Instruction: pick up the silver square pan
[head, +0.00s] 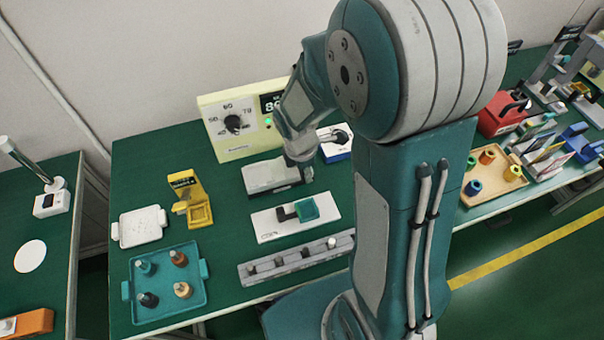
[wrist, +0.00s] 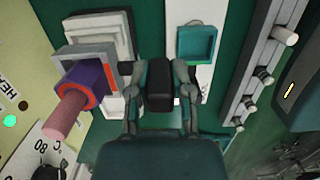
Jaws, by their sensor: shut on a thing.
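The silver square pan (wrist: 70,52) shows in the wrist view as a grey square rim with a dark handle (wrist: 160,82). My gripper (wrist: 160,90) is shut on that handle, with one finger on each side. A purple piece (wrist: 82,84) with an orange ring and a pink peg shows within the rim; I cannot tell whether it rests on the pan. In the head view my gripper (head: 301,170) is beside a pale grey block (head: 268,178), and the pan cannot be made out clearly there. The pan overlaps the pale block (wrist: 112,28) in the wrist view; contact is unclear.
A teal square pan (head: 307,208) with a dark handle lies on a white plate (head: 265,226). A grey rail (head: 262,273) with several pegs lies nearer. The dial panel (head: 225,143) stands behind. A teal tray (head: 165,313) and a pale tray (head: 140,230) are left.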

